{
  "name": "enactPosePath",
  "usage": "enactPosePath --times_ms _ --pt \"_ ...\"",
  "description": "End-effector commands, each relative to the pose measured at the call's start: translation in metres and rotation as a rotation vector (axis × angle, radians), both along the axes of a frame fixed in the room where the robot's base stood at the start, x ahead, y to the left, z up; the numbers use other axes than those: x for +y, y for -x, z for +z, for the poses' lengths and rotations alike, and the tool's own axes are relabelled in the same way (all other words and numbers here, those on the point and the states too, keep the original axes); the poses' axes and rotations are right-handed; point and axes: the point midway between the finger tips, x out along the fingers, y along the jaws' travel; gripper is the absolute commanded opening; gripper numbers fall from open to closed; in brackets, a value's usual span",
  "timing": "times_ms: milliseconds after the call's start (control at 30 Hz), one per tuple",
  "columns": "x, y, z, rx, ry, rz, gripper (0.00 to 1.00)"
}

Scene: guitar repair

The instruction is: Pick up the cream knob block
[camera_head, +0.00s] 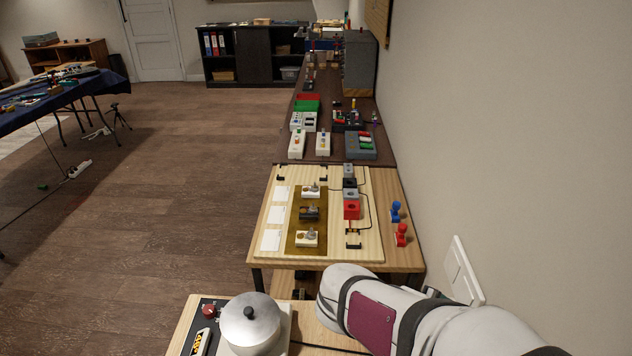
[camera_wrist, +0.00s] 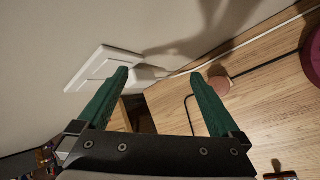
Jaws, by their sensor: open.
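Three knob blocks stand in a column on a brown strip of the wooden board in the head view. The far block (camera_head: 310,191) and the near block (camera_head: 307,239) are pale, each with a metallic knob; I cannot tell which shade is the cream one. A dark knob block (camera_head: 309,213) sits between them. My gripper (camera_wrist: 160,76) shows in the wrist view with its green fingers wide apart and nothing between them. It points toward the wall and the board's edge, away from the pale blocks. In the head view my gripper is not visible.
A red block (camera_head: 351,210) and grey blocks stand right of the strip. Blue (camera_head: 396,212) and red (camera_head: 401,235) pegs stand near the wall. White pads (camera_head: 271,240) lie left. A rounded metal lid (camera_head: 250,322) is at the front. A white wall plate (camera_wrist: 100,68) is close to my fingers.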

Motion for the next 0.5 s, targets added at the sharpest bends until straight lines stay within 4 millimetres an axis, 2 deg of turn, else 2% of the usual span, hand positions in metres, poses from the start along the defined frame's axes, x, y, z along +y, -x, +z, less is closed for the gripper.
enactPosePath --times_ms 33,67,100,167,200,300,333,400,500 --pt "0.02 -0.049 -0.002 0.067 0.171 0.299 1.0" --pt "0.039 -0.08 -0.002 0.104 0.283 0.493 1.0" --pt "0.072 -0.116 -0.006 0.148 0.425 0.734 1.0" --pt "0.128 -0.152 -0.018 0.201 0.615 1.05 1.0" --pt "0.163 -0.167 -0.028 0.225 0.722 1.22 1.0" --pt "0.223 -0.18 -0.048 0.258 0.899 1.489 1.0" --pt "0.234 -0.181 -0.051 0.262 0.931 1.535 1.0" --pt "0.246 -0.187 -0.058 0.267 0.969 1.589 1.0" --pt "0.243 -0.208 -0.068 0.269 0.977 1.596 1.0"
